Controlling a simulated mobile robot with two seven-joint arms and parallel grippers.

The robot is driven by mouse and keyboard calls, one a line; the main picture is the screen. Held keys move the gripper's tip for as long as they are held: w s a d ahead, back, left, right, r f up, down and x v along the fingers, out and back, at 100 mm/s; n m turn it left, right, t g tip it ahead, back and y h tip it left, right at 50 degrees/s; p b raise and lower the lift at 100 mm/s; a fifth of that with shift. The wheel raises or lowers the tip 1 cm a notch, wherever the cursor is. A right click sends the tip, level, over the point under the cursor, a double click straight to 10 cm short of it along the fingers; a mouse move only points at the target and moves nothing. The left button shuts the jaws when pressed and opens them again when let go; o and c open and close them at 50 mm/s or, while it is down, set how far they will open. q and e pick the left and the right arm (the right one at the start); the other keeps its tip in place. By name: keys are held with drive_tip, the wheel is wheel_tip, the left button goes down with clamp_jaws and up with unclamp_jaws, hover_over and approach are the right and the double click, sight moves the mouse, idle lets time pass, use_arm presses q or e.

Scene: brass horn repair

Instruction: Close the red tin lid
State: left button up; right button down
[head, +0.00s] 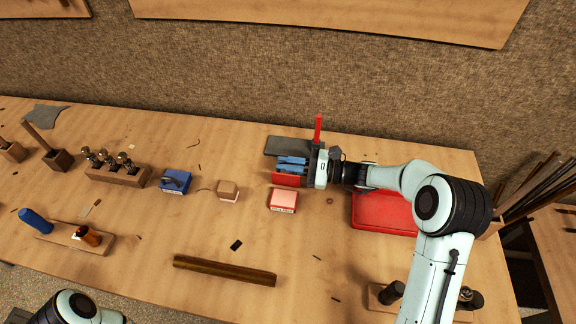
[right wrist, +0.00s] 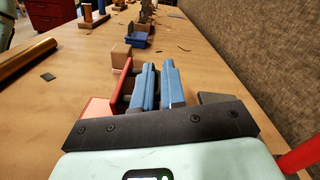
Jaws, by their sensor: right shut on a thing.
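My right gripper (head: 291,164) is at the back middle of the bench, its two blue fingers (right wrist: 158,85) pointing left and close together. What lies between them is hidden. A thin upright red panel (right wrist: 122,80) stands beside the fingers on the side nearer me; it also shows in the head view (head: 288,180). I cannot tell whether it touches them or is the lid. A red upright bar (head: 318,128) rises behind the gripper body. A flat red tin or tray (head: 383,212) lies to the right, partly under my right arm. My left gripper is out of view.
A red box with a pink top (head: 283,200) sits just in front of the gripper. A grey sheet (head: 283,145) lies behind it. A wooden block (head: 228,188), a blue box (head: 175,182) and a brass tube (head: 224,270) lie to the left. The front middle is mostly clear.

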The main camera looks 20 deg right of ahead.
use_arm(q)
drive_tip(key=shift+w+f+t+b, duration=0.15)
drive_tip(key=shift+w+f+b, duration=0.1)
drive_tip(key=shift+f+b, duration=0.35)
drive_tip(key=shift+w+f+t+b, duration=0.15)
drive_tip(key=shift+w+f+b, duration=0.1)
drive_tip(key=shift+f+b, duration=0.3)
use_arm(e)
drive_tip(key=shift+s+a+r+n, duration=0.2)
drive_tip(key=shift+s+n, duration=0.15)
drive_tip(key=shift+n, duration=0.4)
drive_tip(key=shift+s+a+r+n, duration=0.1)
drive_tip(key=shift+s+a+n, duration=0.2)
drive_tip(key=shift+n, duration=0.45)
drive_tip(key=shift+d, duration=0.1)
drive_tip(key=c, duration=1.5)
unclamp_jaws()
use_arm(q)
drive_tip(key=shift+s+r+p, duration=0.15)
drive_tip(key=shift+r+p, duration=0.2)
drive_tip(key=shift+p, duration=0.05)
use_arm(e)
drive_tip(key=v, duration=1.3)
drive_tip(key=shift+s+d, duration=0.15)
drive_tip(key=shift+d, duration=0.05)
